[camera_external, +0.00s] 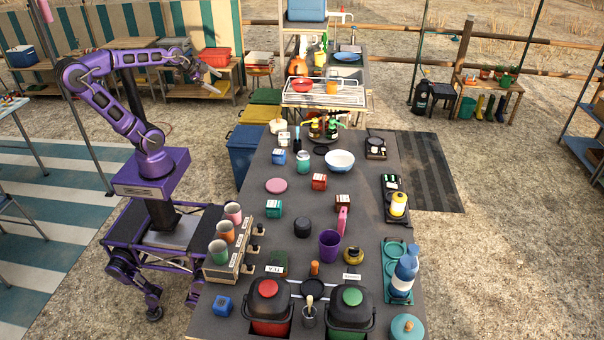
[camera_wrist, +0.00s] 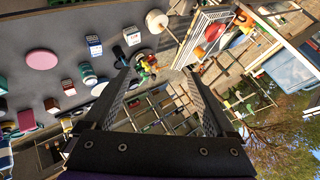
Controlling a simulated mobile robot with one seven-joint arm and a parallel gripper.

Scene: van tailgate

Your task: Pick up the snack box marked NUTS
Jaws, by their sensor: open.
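Several small boxes with white labels stand on the dark tabletop (camera_external: 262,235): a blue box (camera_external: 278,157), a red box (camera_external: 319,183), a green box (camera_external: 274,209) and a dark red box (camera_external: 342,202). Their print is too small to read, so I cannot tell which is marked NUTS. The wrist view shows labelled boxes at the left, including a blue one (camera_wrist: 94,46) and a red one (camera_wrist: 68,88). My gripper (camera_external: 212,76) is raised left of the table's far end, well apart from the boxes. It is open and empty; its two fingers (camera_wrist: 156,76) stand wide apart.
A teal jar (camera_external: 303,163), a white bowl (camera_external: 340,161), a pink disc (camera_external: 276,186) and a purple cup (camera_external: 330,244) stand around the boxes. A cup rack (camera_external: 232,260) lines the left edge. Two lidded pots (camera_external: 268,302) (camera_external: 351,310) stand at the near end.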

